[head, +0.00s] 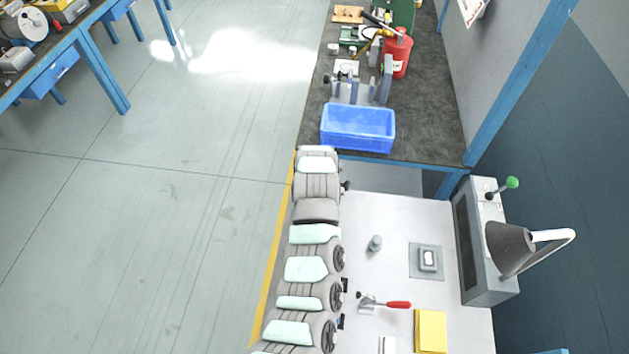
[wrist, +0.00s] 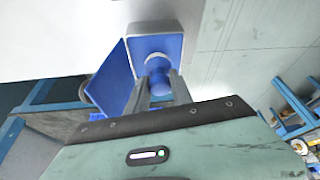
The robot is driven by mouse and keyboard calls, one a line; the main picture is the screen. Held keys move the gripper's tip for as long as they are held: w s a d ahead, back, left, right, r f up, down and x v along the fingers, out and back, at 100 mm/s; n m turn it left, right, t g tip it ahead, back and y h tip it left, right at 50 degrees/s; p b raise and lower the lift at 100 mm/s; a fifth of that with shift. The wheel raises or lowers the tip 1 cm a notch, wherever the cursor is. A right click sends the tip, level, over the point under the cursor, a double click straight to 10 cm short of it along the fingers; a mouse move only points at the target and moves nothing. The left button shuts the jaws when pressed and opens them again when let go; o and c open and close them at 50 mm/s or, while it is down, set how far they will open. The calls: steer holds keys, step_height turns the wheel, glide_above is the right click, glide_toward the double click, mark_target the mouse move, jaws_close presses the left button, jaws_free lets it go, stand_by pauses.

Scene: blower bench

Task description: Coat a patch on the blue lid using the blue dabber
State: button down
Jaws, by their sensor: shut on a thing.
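In the wrist view my gripper (wrist: 160,88) is shut on a blue dabber (wrist: 157,67); its rounded blue part shows between the two grey fingers. Just beyond it is a square, grey-rimmed tray-like piece with a blue face (wrist: 156,45). The dabber overlaps this face in the picture; I cannot tell whether they touch. A flat, tilted blue panel (wrist: 112,80) stands beside the tray's left side and may be the blue lid. No coated patch can be made out on it. In the head view I cannot make out the gripper, dabber or lid.
In the head view, a blue bin (head: 357,128) stands on the dark bench near a red container (head: 396,54). The white worktop holds a red-handled clamp (head: 385,304), a yellow block (head: 430,331) and a grey plate (head: 427,260). A lamp (head: 510,248) stands at the right.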

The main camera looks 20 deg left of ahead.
steer(key=shift+f, duration=0.6)
stand_by(1.6)
steer(key=shift+r+p, duration=1.3)
steer(key=shift+r, duration=2.3)
